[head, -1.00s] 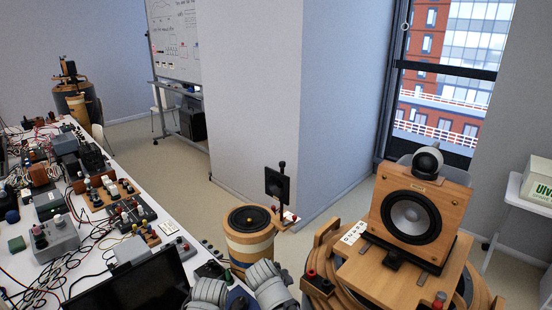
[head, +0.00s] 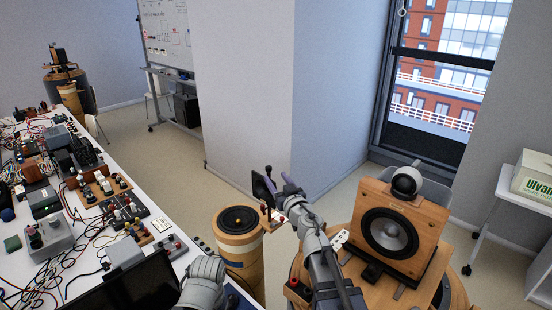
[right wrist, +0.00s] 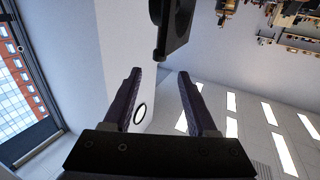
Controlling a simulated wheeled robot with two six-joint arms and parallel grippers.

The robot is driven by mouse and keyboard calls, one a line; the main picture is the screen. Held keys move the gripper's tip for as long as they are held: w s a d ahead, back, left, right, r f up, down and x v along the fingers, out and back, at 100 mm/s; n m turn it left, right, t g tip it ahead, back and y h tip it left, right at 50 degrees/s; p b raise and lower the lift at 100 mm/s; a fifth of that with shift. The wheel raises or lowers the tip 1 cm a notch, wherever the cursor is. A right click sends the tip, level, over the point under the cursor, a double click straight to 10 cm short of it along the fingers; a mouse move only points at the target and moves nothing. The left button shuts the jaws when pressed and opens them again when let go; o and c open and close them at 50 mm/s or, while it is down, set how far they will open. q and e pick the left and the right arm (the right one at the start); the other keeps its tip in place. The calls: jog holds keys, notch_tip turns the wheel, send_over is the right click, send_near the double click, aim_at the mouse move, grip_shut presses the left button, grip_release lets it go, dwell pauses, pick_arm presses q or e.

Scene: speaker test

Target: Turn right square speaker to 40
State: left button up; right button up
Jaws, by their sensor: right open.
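A square wooden speaker (head: 420,213) with a round dark cone stands tilted back on a round wooden base (head: 385,285) at the right. Left of it, a small black square panel (head: 259,188) sits upright on a post beside a round drum (head: 238,250). Which of these the task means, I cannot tell. My right gripper (head: 280,184) is at the black panel, its fingers partly covering it. In the right wrist view my right gripper (right wrist: 158,72) is open and empty, with a black part (right wrist: 174,28) just beyond the fingertips. My left gripper is out of view.
A white table (head: 75,250) crowded with cables and electronics fills the left, with a dark screen (head: 130,288) at its near edge. A pale box (head: 535,175) stands on a side table at the right. A wall corner rises behind the black panel.

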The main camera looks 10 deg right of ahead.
aim_at(268, 167)
jog(key=shift+n+y, duration=0.3)
jog(key=shift+y, duration=0.1)
jog(key=w, duration=0.5)
jog(key=w+a, duration=0.1)
jog(key=w, duration=0.2)
jog(key=shift+w, duration=0.15)
jog(key=shift+r, duration=0.1)
grip_shut()
